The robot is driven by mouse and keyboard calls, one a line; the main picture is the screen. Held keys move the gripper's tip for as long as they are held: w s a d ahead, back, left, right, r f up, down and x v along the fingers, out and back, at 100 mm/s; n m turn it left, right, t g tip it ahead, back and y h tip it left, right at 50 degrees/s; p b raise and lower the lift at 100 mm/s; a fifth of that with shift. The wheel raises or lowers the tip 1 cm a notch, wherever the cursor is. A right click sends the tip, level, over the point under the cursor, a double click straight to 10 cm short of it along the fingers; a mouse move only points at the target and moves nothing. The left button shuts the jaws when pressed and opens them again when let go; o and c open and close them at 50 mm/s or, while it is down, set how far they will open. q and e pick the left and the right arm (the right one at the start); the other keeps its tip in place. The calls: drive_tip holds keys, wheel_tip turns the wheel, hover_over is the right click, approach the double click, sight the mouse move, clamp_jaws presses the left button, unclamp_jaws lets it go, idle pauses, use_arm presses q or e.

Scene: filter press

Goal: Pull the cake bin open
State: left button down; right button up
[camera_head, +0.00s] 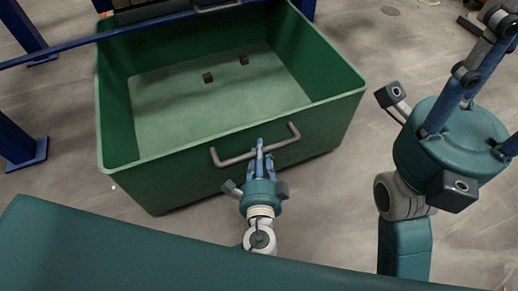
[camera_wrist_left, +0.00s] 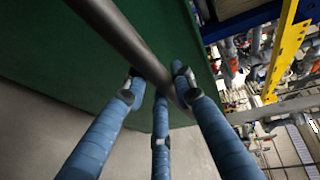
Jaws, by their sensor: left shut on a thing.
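The green cake bin (camera_head: 240,175) is an open-topped box on the floor, its front wall facing me. Its front wall also fills much of the left wrist view (camera_wrist_left: 60,45). A grey bar handle (camera_head: 230,161) runs across the front wall, and it crosses the left wrist view diagonally (camera_wrist_left: 120,38). My left gripper (camera_head: 260,150) is shut on the handle near its middle, its blue fingers around the bar in the left wrist view (camera_wrist_left: 158,92). My right gripper (camera_head: 455,125) hangs at the right, away from the bin. Its fingertips are partly cut off by the frame.
Two small dark lumps (camera_head: 208,77) lie on the bin floor. A blue frame with a post (camera_head: 22,140) stands at the left, and a blue rail (camera_head: 60,52) crosses over the bin's back part. Concrete floor (camera_head: 345,190) is bare between the bin and my right arm.

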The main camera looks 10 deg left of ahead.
use_arm(q)
drive_tip(key=c, duration=1.4)
unclamp_jaws()
drive_tip(key=v, duration=1.2)
drive_tip(key=shift+d, duration=0.1)
